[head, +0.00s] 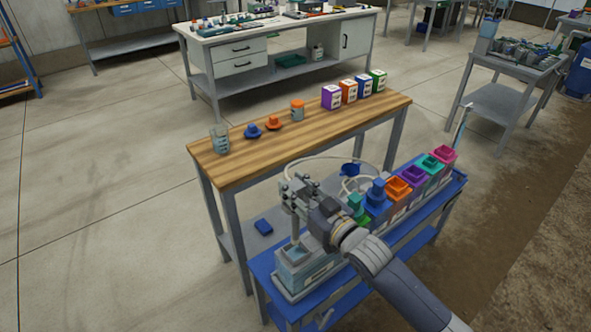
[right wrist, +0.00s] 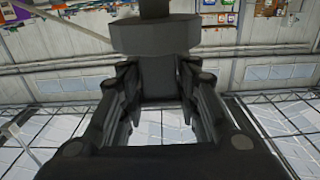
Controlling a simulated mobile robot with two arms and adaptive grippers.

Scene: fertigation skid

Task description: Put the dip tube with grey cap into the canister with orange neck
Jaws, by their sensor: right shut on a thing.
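The canister with orange neck (head: 397,188) stands in a row on the blue skid, between the blue-necked and purple-necked canisters. My right gripper (head: 298,190) is shut, well to the left of it, over the pale grey-blue canister (head: 297,268) at the row's near end. A pale upright tube (head: 295,228), seemingly the dip tube, runs down from the gripper to that canister's neck; I cannot tell how deep its end sits. In the right wrist view, a grey block (right wrist: 155,38), seemingly the grey cap, shows at the jaws. My left gripper is not in view.
Green (head: 357,205), blue (head: 377,195), purple (head: 413,176), teal (head: 432,164) and pink (head: 443,155) necked canisters share the skid (head: 410,235). A pale hose (head: 315,160) loops behind my gripper. The wooden table (head: 235,170) behind holds small boxes, caps and a beaker.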

